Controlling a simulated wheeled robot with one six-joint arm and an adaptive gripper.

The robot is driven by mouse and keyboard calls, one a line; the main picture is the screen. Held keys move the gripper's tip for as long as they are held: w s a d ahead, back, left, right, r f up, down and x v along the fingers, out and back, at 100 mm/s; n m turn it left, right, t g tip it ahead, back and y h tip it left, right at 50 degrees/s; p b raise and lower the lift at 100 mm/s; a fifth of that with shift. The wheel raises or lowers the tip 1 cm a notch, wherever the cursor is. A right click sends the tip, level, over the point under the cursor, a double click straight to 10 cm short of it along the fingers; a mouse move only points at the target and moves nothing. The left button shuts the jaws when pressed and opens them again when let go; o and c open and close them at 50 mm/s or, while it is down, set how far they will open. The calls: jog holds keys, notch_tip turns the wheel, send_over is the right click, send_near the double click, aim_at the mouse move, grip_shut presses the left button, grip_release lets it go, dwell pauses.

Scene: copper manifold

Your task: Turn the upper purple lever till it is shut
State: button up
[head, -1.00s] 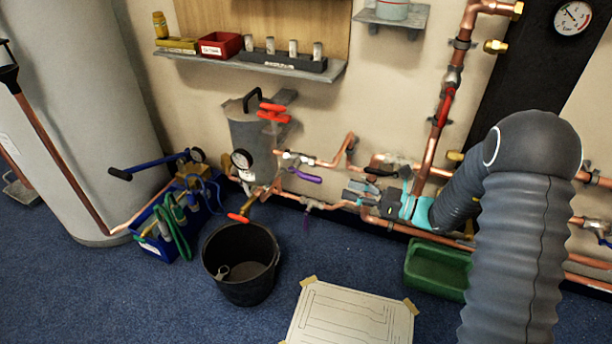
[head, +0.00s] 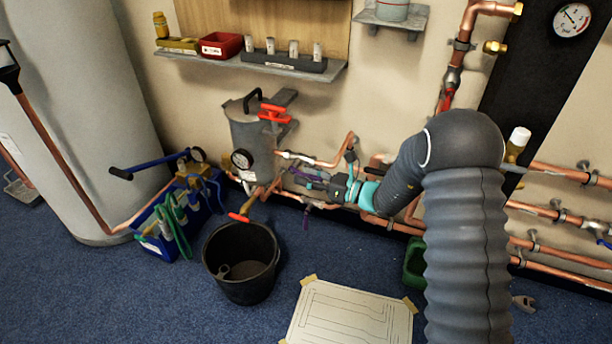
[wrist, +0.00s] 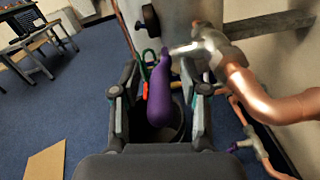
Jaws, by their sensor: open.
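The upper purple lever (head: 301,174) sits on a valve in the upper copper pipe, right of the grey canister. In the wrist view the purple lever (wrist: 160,98) reaches from the metal valve body (wrist: 190,48) down towards me. My gripper (wrist: 160,92) is open, with one finger on each side of the lever and gaps showing on both sides. In the head view my gripper (head: 325,181) partly covers the lever. A lower purple lever (head: 307,209) hangs below on the lower pipe; a purple bit of it (wrist: 240,145) shows at right in the wrist view.
The grey canister (head: 252,135) with a gauge and red valve handle stands close left. A copper pipe (wrist: 275,105) runs close right of my gripper. A black bucket (head: 240,263) and blue tool tote (head: 172,233) stand on the floor. A white board (head: 350,318) lies in front.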

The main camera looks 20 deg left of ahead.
jog(key=shift+a, duration=0.1)
grip_shut()
jog(key=shift+f, duration=0.1)
